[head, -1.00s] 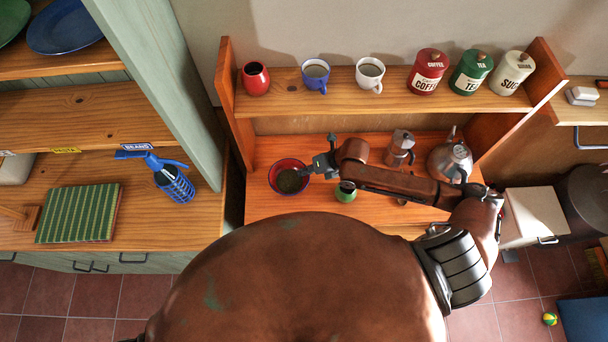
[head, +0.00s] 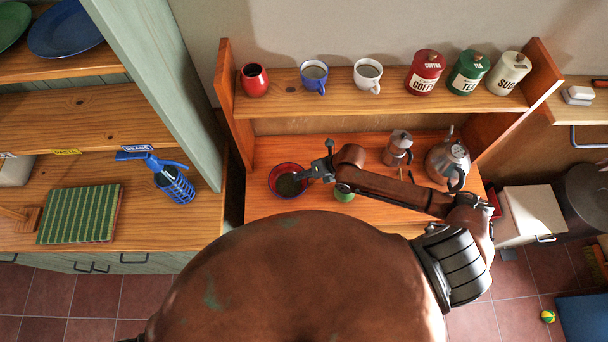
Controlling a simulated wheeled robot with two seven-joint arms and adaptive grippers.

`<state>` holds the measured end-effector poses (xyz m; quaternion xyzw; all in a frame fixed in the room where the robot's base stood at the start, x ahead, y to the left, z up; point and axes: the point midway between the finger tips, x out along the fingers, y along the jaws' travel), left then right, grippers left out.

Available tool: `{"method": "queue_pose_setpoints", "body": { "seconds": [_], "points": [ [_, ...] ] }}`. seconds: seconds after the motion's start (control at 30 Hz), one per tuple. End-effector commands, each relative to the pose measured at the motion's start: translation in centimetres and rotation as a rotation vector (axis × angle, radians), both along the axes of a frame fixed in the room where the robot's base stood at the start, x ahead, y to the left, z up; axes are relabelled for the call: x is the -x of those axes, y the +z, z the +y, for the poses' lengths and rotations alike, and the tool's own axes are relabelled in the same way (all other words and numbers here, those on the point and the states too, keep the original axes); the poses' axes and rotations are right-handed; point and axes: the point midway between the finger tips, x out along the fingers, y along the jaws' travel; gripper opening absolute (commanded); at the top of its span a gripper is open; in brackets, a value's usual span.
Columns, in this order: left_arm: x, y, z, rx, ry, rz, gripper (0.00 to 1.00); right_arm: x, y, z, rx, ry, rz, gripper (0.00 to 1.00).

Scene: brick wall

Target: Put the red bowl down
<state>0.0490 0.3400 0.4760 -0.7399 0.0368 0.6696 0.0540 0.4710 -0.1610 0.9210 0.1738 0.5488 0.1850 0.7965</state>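The red bowl (head: 271,190) has a red rim and dark, greenish contents or inside. It is at the left part of the lower orange wooden surface, and appears level. I cannot tell whether its base touches the wood. My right gripper (head: 309,175) is at the bowl's right rim, with its tip reaching over the rim. The fingers are small and dark here, so I cannot tell whether they are closed on the rim. My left gripper is out of view.
A green item (head: 344,192) stands just right of the bowl, partly under my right arm. A moka pot (head: 398,148) and a kettle (head: 447,160) stand farther right. The shelf above (head: 330,101) holds mugs and canisters. A green post (head: 170,95) rises at the left.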

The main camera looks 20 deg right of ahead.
Motion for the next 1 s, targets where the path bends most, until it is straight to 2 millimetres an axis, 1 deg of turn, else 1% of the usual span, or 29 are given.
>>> {"method": "queue_pose_setpoints", "body": {
  "seconds": [0.17,0.27,0.5,0.7,0.83,1.0],
  "points": [
    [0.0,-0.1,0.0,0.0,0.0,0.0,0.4,0.3,0.9,-0.7,0.002,0.0,-0.003,0.22],
    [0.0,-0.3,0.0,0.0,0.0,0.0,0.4,0.8,2.1,-1.4,0.004,0.001,-0.003,0.22],
    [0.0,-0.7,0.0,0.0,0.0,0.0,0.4,2.4,5.9,-3.8,0.006,0.0,-0.002,0.22],
    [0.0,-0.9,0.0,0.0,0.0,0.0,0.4,3.4,8.4,-5.2,0.002,0.0,-0.001,0.22],
    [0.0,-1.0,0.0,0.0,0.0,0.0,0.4,3.8,9.3,-5.7,0.001,0.0,0.0,0.22],
    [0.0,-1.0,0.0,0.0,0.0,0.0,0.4,3.9,9.8,-5.8,-0.001,0.0,0.0,0.22]
  ]
}}
